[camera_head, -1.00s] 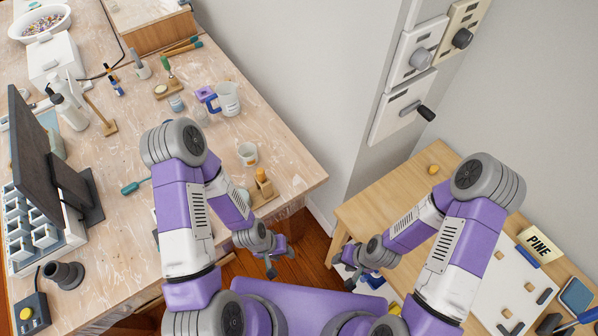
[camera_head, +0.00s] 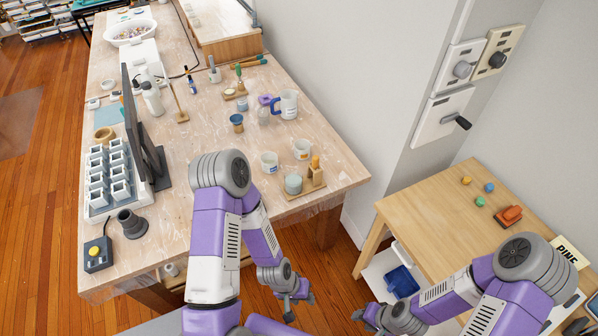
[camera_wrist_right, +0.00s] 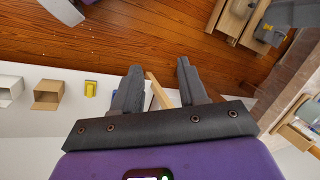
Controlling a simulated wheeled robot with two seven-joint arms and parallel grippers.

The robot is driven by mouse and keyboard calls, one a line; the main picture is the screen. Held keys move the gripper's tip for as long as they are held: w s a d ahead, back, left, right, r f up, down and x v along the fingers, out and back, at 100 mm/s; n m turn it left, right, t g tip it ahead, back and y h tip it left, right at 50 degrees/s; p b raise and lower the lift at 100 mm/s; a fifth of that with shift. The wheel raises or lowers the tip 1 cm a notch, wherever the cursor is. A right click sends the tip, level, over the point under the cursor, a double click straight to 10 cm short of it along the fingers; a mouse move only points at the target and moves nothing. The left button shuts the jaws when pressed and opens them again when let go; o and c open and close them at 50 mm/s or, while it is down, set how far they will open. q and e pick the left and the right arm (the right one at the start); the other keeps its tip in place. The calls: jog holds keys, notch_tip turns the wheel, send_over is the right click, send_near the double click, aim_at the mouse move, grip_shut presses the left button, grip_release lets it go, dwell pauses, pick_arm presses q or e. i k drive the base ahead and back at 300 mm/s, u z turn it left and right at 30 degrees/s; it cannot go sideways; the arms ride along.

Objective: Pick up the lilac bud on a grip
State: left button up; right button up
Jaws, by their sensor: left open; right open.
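I cannot make out a lilac bud on a grip for certain. A small lilac-topped item (camera_head: 265,101) stands on the workbench beside a blue-handled jug (camera_head: 287,104); its shape is too small to tell. My left gripper (camera_head: 299,306) is open and empty, low over the floor in front of the workbench. My right gripper (camera_head: 366,318) is low in front of the small wooden table, partly cut by the lower edge. In the right wrist view its fingers (camera_wrist_right: 158,68) are apart, with nothing between them.
The workbench (camera_head: 215,150) holds cups, a monitor (camera_head: 143,125) and a rack of grey moulds (camera_head: 110,175). A wooden stand (camera_head: 306,184) is near its right edge. The small wooden table (camera_head: 440,215) bears small coloured balls and an orange block (camera_head: 509,215). A wall with switches stands between.

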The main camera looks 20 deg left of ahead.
aim_at(315, 159)
jog(key=u, duration=0.8)
jog(key=i, duration=0.4)
jog(key=u, duration=0.05)
